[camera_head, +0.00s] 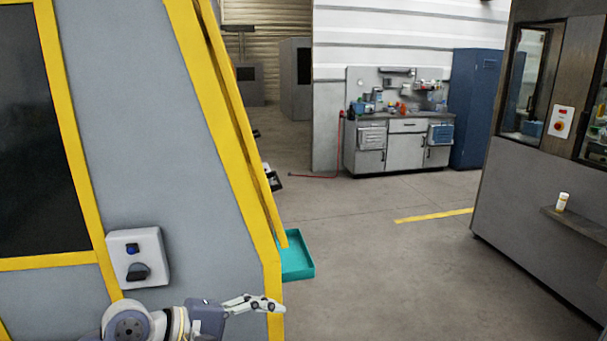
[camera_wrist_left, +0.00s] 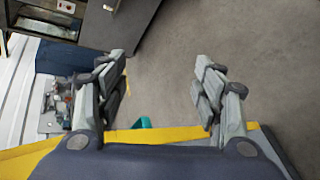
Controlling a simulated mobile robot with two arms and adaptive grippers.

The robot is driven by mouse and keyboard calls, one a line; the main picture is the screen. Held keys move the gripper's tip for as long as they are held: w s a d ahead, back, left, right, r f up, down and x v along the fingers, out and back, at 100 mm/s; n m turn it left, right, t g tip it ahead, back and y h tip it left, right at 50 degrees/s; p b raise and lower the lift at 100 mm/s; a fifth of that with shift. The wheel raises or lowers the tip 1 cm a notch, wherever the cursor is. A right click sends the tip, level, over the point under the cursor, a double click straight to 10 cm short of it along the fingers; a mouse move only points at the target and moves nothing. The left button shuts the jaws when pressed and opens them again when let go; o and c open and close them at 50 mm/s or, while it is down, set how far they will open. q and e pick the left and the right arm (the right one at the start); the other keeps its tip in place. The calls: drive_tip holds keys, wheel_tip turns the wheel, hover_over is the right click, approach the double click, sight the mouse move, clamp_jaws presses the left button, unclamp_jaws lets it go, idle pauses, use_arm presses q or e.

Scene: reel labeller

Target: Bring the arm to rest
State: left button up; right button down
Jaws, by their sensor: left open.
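My left arm comes in low at the left in the head view, in front of the grey and yellow machine (camera_head: 130,90). Its gripper (camera_head: 270,304) points to the right near the machine's lower yellow corner. In the left wrist view the gripper (camera_wrist_left: 165,80) has its two fingers wide apart, with only floor and background between them. It holds nothing. My right gripper is not in view.
A grey switch box (camera_head: 138,258) is on the machine's side, close above my arm. A teal tray (camera_head: 297,258) juts out past the machine's edge. A grey cabinet (camera_head: 535,210) with a small bottle (camera_head: 562,201) on its ledge stands right. The floor between is clear.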

use_arm(q)
drive_tip(key=s+d+r+n+t+h, duration=0.2)
drive_tip(key=d+r+n+h, duration=0.25)
drive_tip(key=r+n, duration=0.2)
drive_tip(key=a+r+n+t+y, duration=0.2)
drive_tip(key=a+r+n+t, duration=0.4)
drive_tip(key=n+t, duration=0.65)
drive_tip(key=s+a+f+n+g+y, duration=0.15)
drive_tip(key=a+f+n+y, duration=0.6)
drive_tip(key=n, duration=0.75)
drive_tip(key=a+f+n+g+y, duration=0.3)
drive_tip(key=a+f+n+y, duration=0.5)
drive_tip(key=n, duration=0.7)
drive_tip(key=s+f+n+g, duration=0.7)
drive_tip(key=s+f, duration=0.4)
drive_tip(key=f, duration=0.2)
drive_tip(key=s+d+f+n+g+h, duration=0.1)
drive_tip(key=s+d+f+n+g, duration=0.15)
drive_tip(key=s, duration=0.45)
drive_tip(key=s+d+f+n+g+h, duration=0.1)
drive_tip(key=s+d+f+n+g, duration=0.1)
drive_tip(key=s+f+g, duration=0.3)
wheel_tip(320, 180, down, 23)
drive_tip(key=s+t, duration=0.1)
drive_tip(key=s, duration=0.1)
drive_tip(key=s+a+f+g, duration=0.1)
drive_tip(key=s+a+f, duration=0.2)
drive_tip(key=s+f, duration=1.4)
drive_tip(key=shift+a+f, duration=0.15)
drive_tip(key=shift+f, duration=0.35)
